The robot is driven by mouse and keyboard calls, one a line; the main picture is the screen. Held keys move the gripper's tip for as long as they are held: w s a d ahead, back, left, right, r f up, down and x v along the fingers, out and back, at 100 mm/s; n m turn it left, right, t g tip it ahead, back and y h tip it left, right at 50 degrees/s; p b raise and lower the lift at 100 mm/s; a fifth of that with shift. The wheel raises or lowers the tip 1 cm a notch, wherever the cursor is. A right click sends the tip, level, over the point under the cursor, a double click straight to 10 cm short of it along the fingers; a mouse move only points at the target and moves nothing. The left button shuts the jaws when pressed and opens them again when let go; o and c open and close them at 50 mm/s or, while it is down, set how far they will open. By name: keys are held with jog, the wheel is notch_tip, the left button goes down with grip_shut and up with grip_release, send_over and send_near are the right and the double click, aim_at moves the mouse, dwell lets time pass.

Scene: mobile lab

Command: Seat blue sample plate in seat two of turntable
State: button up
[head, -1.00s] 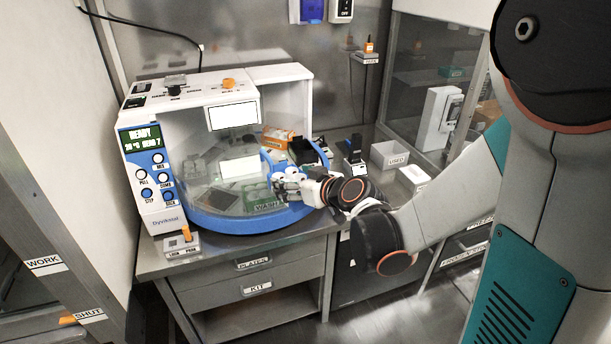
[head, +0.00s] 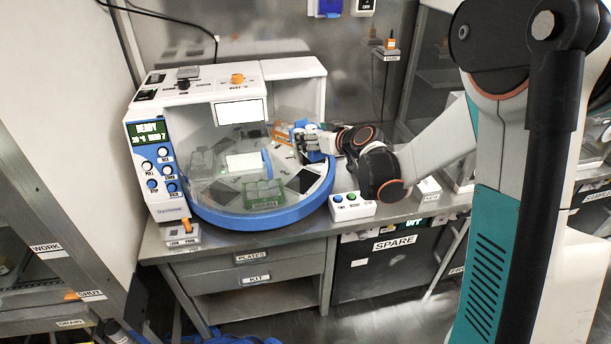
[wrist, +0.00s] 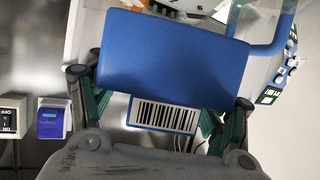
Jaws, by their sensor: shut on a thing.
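My gripper (head: 303,143) is at the right side of the turntable machine, at the open side of its clear hood. It is shut on the blue sample plate (wrist: 172,62), which fills the middle of the wrist view between both fingers and carries a white barcode label. In the head view the plate (head: 316,153) is small and partly hidden by the gripper. The turntable (head: 245,219) has a blue rim and a pale deck with dark square seats. I cannot read which seat is seat two. A green rack marked WASH (head: 263,196) stands at the deck's front.
The machine's panel (head: 150,140) reads READY. A lever box (head: 181,236) stands at its front left. A white button box (head: 351,207) sits right of the turntable, close under my arm. An orange box (head: 284,128) is behind the gripper. The metal wall (head: 350,75) is behind.

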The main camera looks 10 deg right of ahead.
aim_at(305, 125)
jog(key=w, duration=0.2)
jog(key=w+r+p, duration=0.1)
jog(key=w, duration=0.1)
jog(key=w+a+r+p, duration=0.1)
jog(key=w, duration=0.1)
jog(key=shift+w+r, duration=0.1)
jog(key=shift+r, duration=0.1)
jog(key=shift+w+a+p, duration=0.1)
jog(key=shift+w+p, duration=0.2)
jog(key=shift+w, duration=0.05)
notch_tip(305, 125, down, 20)
jog(key=b, duration=0.4)
jog(key=shift+w, duration=0.15)
jog(key=shift+f+b, duration=0.25)
jog(key=shift+b, duration=0.25)
jog(key=o, duration=1.1)
jog(key=shift+r, duration=0.1)
jog(key=shift+r, duration=0.15)
